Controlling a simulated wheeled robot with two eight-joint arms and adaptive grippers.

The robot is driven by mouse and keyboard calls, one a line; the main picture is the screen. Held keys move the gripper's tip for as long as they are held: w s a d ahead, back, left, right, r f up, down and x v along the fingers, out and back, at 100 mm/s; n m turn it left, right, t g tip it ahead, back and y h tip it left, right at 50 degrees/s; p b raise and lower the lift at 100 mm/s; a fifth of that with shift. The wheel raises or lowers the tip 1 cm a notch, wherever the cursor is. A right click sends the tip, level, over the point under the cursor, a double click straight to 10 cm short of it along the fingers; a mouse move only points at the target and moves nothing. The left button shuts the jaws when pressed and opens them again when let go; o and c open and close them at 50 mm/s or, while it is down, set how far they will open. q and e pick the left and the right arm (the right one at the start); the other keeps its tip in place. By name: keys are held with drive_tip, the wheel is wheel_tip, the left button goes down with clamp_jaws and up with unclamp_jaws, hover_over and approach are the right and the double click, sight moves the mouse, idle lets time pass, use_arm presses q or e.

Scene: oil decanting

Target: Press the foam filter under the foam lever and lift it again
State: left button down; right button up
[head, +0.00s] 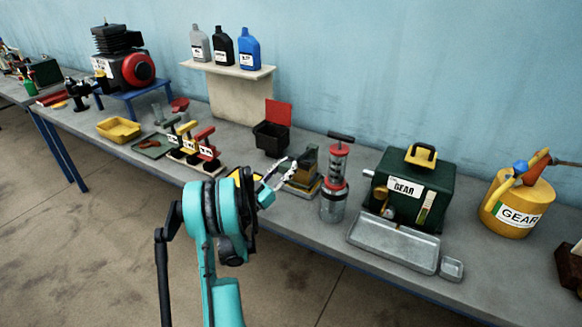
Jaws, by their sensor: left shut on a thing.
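My left gripper (284,172) reaches in over the front edge of the bench. Its fingers are at the left side of a small press with a dark upright part (309,156) and a brownish block (303,174) low on its base. The gripper is shut on what seems to be the foam lever, though the held part is too small and too covered by the fingers to see clearly. The foam filter cannot be clearly told apart from the brownish block. My right gripper is not in view.
A red-topped pump cylinder (335,180) stands close right of the press. A black bin (271,138) with a red lid is behind. A green gear box (410,190), metal tray (392,242) and yellow oil can (517,204) are further right. Small coloured-lever stands (205,148) are left.

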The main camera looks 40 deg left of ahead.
use_arm(q)
drive_tip(key=shift+s, duration=0.1)
idle(0.3)
drive_tip(key=c, duration=1.5)
unclamp_jaws()
drive_tip(key=o, duration=0.4)
drive_tip(key=shift+s, duration=0.15)
drive_tip(key=shift+o, duration=0.2)
drive_tip(key=shift+f, duration=0.1)
